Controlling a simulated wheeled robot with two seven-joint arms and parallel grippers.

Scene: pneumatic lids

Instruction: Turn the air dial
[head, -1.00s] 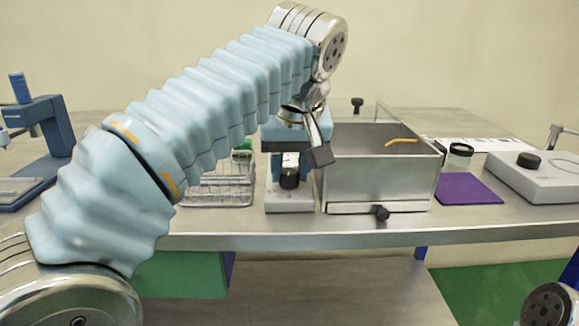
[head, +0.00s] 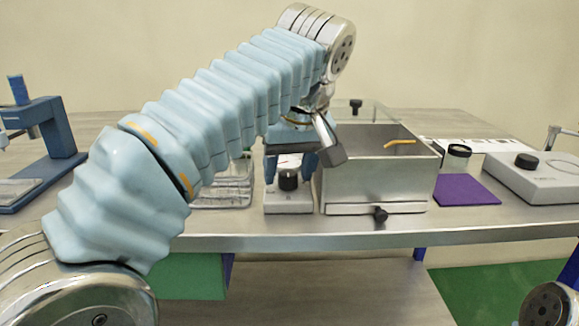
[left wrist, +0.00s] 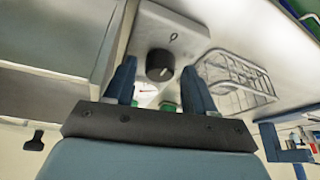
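The black round dial (head: 288,181) stands on a small pale grey box (head: 289,203) on the bench, left of the metal bin. My left gripper (head: 290,167) is over the box with its blue fingers apart, one on each side of the dial in the picture. In the left wrist view the dial (left wrist: 160,66) shows between the open fingertips (left wrist: 158,68), with a gap on both sides. I cannot tell how far the tips reach down beside it. My right gripper is out of view.
A metal bin (head: 375,185) with a black front knob (head: 380,215) stands close on the right. A wire rack (head: 222,190) is on the left. Farther right are a purple mat (head: 466,189), a small jar (head: 457,158) and a white device with another black knob (head: 527,160).

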